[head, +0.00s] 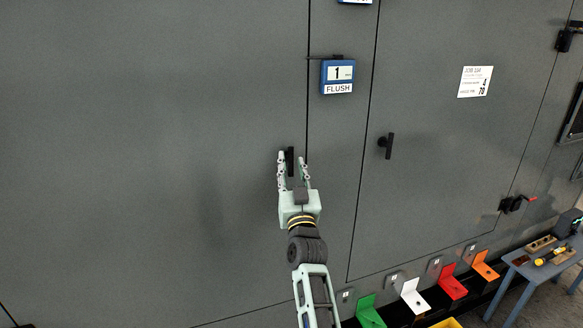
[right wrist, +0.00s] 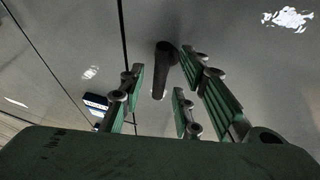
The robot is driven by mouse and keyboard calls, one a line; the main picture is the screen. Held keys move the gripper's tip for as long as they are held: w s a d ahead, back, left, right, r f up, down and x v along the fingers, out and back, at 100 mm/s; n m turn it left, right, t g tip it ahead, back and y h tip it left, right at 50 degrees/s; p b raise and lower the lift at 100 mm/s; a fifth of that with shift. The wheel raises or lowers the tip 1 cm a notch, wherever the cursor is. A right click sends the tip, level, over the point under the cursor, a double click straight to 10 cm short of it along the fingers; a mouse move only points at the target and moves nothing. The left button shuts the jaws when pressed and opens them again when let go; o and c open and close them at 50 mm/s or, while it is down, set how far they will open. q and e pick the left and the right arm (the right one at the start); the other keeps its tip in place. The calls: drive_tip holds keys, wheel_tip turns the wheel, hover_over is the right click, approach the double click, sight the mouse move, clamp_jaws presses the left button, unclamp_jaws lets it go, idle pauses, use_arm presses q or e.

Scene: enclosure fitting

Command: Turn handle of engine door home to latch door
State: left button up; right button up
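A dark handle (head: 290,159) sits on the large grey door panel (head: 150,130), close to its right edge, and stands about upright. My right gripper (head: 292,160) is open, with its fingers on either side of that handle in the head view. In the right wrist view the handle (right wrist: 160,72) shows between the spread fingers of the gripper (right wrist: 165,75), with gaps on both sides. No finger is seen closed on it. Whether the fingertips reach past it cannot be told. My left gripper is not in view.
A second dark handle (head: 386,146) is on the panel to the right. Coloured brackets (head: 451,283) line the foot of the wall, and a blue table (head: 539,268) with small parts stands at lower right.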

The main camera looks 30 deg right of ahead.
drive_tip(key=v, duration=0.7)
idle(0.3)
